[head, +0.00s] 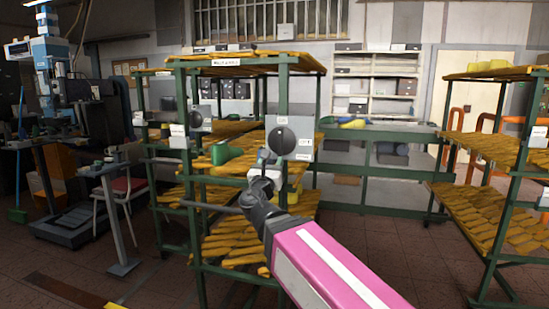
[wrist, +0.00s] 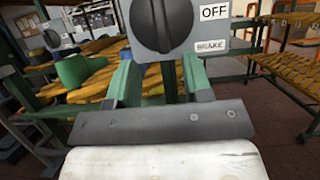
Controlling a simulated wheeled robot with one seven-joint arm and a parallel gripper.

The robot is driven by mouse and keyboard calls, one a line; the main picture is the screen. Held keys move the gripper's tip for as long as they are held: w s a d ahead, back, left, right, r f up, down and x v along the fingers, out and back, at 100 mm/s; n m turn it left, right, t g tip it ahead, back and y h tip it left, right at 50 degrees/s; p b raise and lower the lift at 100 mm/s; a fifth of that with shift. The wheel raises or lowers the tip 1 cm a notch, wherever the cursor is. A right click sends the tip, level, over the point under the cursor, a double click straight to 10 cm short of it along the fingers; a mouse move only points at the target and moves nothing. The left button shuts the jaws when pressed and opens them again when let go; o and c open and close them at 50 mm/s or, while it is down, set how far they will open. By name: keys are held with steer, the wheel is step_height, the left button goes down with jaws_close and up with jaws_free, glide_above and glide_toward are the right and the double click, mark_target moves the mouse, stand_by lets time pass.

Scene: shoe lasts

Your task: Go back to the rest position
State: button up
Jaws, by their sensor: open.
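My gripper (head: 266,162) is at the end of my pink and dark grey arm, in front of the middle rack in the head view. In the wrist view my gripper (wrist: 160,75) has its two fingers apart, with nothing held between them. A grey switch panel with a black rotary knob (head: 283,141) is just beyond the fingertips. The knob also shows large in the wrist view (wrist: 161,20), beside "OFF" and "BRAKE" labels. I cannot tell whether the fingertips touch the panel.
The green-framed rack (head: 284,92) holds yellow-orange shoe lasts on several shelves. A green object (head: 224,153) lies on a shelf left of my gripper. Another rack (head: 500,170) stands at right, a machine (head: 52,55) and a chair (head: 113,195) at left. Floor (head: 410,255) is clear between the racks.

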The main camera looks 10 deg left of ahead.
steer(key=shift+s+f, duration=0.1)
steer(key=shift+s, duration=0.1)
steer(key=shift+w, duration=0.1)
steer(key=w+d+f+m+g+h, duration=0.2)
steer(key=w+d+f+m+g, duration=0.15)
steer(key=d+f+m, duration=0.4)
steer(key=w+d+f+m+g+h, duration=0.2)
steer(key=d+f+m+g, duration=0.3)
steer(key=d+f, duration=0.5)
steer(key=w+d+f+m+g+h, duration=0.1)
steer(key=w+d+f+m+g, duration=0.25)
steer(key=d+f+m, duration=0.5)
steer(key=s+d+f+m+g+y, duration=0.2)
steer(key=s+d+f+m+g, duration=0.1)
steer(key=f, duration=0.5)
steer(key=s+d+f+m+g+y, duration=0.2)
steer(key=s+d+f+m+g, duration=0.2)
steer(key=f+m, duration=0.2)
steer(key=s+d+f+m+g+y, duration=0.2)
steer(key=f+m, duration=0.3)
steer(key=f, duration=0.4)
steer(key=shift+s+d+f+g+y, duration=0.3)
steer(key=shift+s+d+g, duration=0.4)
steer(key=shift+d, duration=0.2)
